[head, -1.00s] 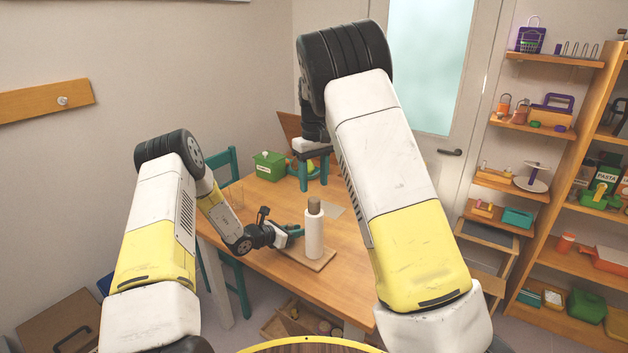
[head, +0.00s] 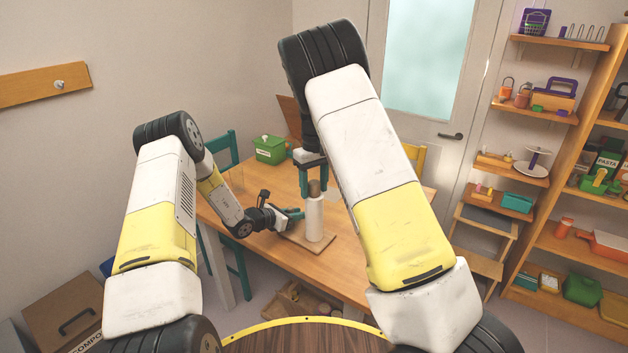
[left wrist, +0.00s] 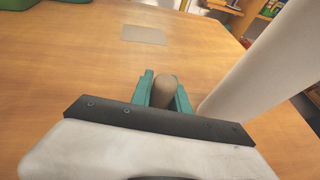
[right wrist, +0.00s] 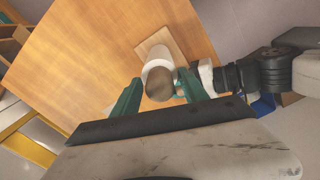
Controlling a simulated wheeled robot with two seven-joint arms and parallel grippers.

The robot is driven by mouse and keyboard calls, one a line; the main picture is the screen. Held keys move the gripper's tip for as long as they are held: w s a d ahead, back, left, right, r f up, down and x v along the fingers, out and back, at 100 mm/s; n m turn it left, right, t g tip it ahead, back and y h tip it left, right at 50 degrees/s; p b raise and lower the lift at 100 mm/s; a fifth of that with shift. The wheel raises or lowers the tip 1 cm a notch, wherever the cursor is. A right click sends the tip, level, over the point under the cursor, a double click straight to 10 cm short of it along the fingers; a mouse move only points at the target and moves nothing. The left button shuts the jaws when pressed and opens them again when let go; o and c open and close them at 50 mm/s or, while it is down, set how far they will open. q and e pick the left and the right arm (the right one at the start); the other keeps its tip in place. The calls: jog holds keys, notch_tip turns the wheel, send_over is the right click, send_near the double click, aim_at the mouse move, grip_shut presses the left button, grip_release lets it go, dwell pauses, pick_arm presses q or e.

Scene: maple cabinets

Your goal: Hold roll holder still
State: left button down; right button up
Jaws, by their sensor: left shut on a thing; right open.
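The roll holder is a wooden board (head: 297,241) on the table with an upright post (head: 315,188) and a white paper roll (head: 314,219) around it. My left gripper (head: 301,214) comes in low from the left and is shut on the holder. In the left wrist view the post top (left wrist: 166,86) shows between its teal fingers; the grip itself is partly hidden. My right gripper (head: 312,181) is open above the roll, fingers pointing down. In the right wrist view the post (right wrist: 159,85) and roll (right wrist: 157,67) lie between and beyond its open fingers.
The wooden table (head: 265,205) has free room around the board. A green box (head: 270,149) stands at its far left corner, and a thin grey sheet (left wrist: 144,34) lies on it. Chairs stand beside the table, including a teal one (head: 236,260). Shelves (head: 540,180) stand at right.

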jog(key=shift+c, duration=0.3)
grip_shut()
jog(key=m, duration=0.5)
jog(key=shift+o, duration=0.7)
grip_release()
jog(key=shift+r, duration=0.1)
jog(key=shift+r, duration=2.2)
jog(key=shift+c, duration=0.4)
